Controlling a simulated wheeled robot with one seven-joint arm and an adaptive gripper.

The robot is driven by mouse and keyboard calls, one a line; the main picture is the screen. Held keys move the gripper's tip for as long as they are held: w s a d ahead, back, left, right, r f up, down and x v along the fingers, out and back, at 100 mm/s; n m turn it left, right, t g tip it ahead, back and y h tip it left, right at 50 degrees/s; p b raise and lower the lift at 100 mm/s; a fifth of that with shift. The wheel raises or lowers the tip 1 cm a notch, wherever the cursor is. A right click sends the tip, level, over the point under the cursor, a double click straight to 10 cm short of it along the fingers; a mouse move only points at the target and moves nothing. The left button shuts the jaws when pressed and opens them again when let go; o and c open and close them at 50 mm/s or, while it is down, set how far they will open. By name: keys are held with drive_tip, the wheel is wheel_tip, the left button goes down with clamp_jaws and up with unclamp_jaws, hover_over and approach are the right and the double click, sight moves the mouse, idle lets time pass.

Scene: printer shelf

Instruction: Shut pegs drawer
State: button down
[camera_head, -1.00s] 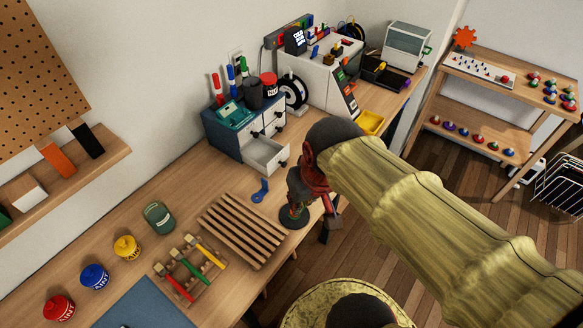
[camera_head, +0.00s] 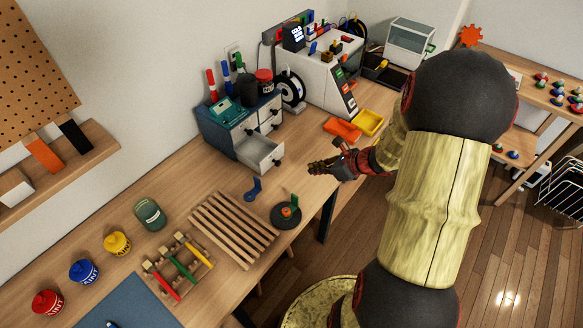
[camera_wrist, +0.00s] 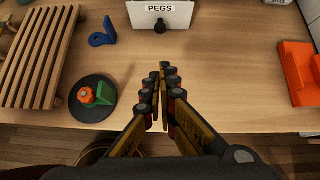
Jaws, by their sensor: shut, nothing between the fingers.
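The pegs drawer (camera_head: 262,153) is a light drawer pulled out at the bottom of a small blue-and-white cabinet (camera_head: 216,132) on the workbench. In the wrist view its front (camera_wrist: 176,18) carries a "PEGS" label and a dark round knob (camera_wrist: 159,26). My gripper (camera_head: 316,167) is over the front part of the bench, to the right of the open drawer and apart from it. In the wrist view my gripper (camera_wrist: 162,76) points toward the drawer front, its fingers together and empty, with bare wood between fingertips and knob.
A blue bracket (camera_head: 253,189), a dark round disc (camera_head: 286,215) with orange and green parts, and a slatted wooden rack (camera_head: 232,229) lie left of my gripper. An orange bin (camera_head: 343,130) and a yellow bin (camera_head: 369,122) stand to the right. A printer (camera_head: 325,79) stands behind.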

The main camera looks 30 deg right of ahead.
drive_tip(key=b+x, duration=0.3)
drive_tip(key=x, duration=0.6)
drive_tip(key=shift+w+a+f, duration=0.1)
drive_tip(key=shift+a+f, duration=0.05)
drive_tip(key=w, duration=0.2)
drive_tip(key=w+a, duration=0.1)
drive_tip(key=shift+w+a+f, duration=0.1)
drive_tip(key=shift+a+f, duration=0.05)
drive_tip(key=shift+f, duration=0.1)
drive_tip(key=shift+w+a+b, duration=0.2)
drive_tip(key=shift+w+b, duration=0.15)
drive_tip(key=shift+w, duration=0.2)
approach(253, 153)
drive_tip(key=x, duration=0.5)
drive_tip(key=shift+w+d+f, duration=0.1)
drive_tip(key=shift+w, duration=0.05)
